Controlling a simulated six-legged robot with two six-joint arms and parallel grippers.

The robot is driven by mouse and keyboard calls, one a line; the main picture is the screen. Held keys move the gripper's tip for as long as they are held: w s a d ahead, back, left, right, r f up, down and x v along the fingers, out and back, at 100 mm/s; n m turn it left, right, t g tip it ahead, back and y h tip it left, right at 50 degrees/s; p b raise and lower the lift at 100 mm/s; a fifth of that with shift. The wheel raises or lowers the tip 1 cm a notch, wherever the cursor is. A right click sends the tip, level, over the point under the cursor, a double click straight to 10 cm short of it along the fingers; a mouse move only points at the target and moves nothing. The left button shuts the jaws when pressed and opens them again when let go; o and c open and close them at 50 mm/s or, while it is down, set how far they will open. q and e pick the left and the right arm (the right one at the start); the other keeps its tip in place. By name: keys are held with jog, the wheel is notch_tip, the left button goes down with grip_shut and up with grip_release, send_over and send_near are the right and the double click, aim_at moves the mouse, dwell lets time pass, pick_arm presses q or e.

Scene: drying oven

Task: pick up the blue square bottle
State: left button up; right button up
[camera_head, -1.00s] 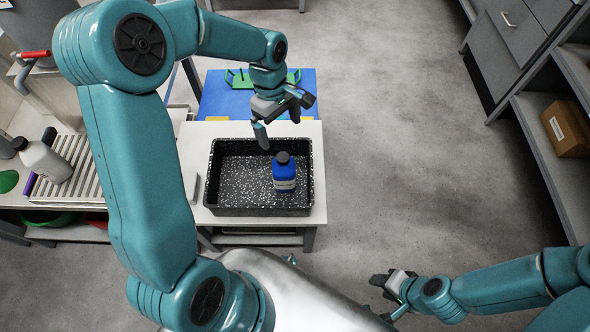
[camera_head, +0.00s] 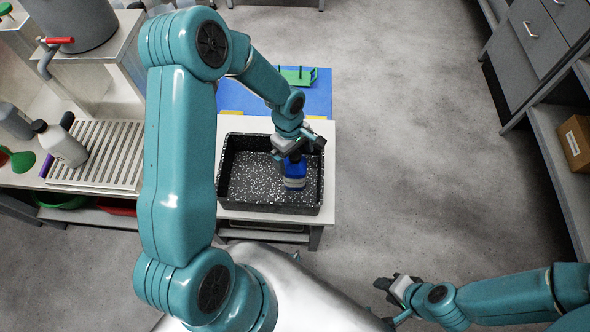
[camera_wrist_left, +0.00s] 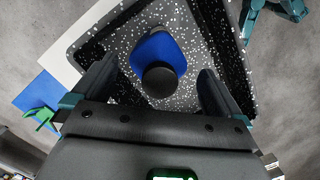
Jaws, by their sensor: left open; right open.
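The blue square bottle (camera_head: 295,180) with a dark cap stands in the black speckled tray (camera_head: 233,206), toward the tray's right side. My left gripper (camera_head: 293,153) is above the bottle and hides its cap in the head view. In the left wrist view, the bottle (camera_wrist_left: 156,52) and its dark round cap (camera_wrist_left: 159,81) show between the two open fingers (camera_wrist_left: 154,88), with gaps on both sides. My right gripper (camera_head: 393,285) is open and empty at the lower right, away from the tray.
The tray sits on a small white table (camera_head: 330,190), and its raised walls surround the bottle. A blue mat (camera_head: 235,97) with a green holder (camera_head: 298,77) lies behind. A slatted rack (camera_head: 105,150) and a white bottle (camera_head: 62,146) stand at left. Open floor lies right.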

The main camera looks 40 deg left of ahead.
pick_arm(q)
jog(key=shift+d+f, duration=0.2)
jog(key=shift+f, duration=0.85)
jog(key=shift+c, duration=0.3)
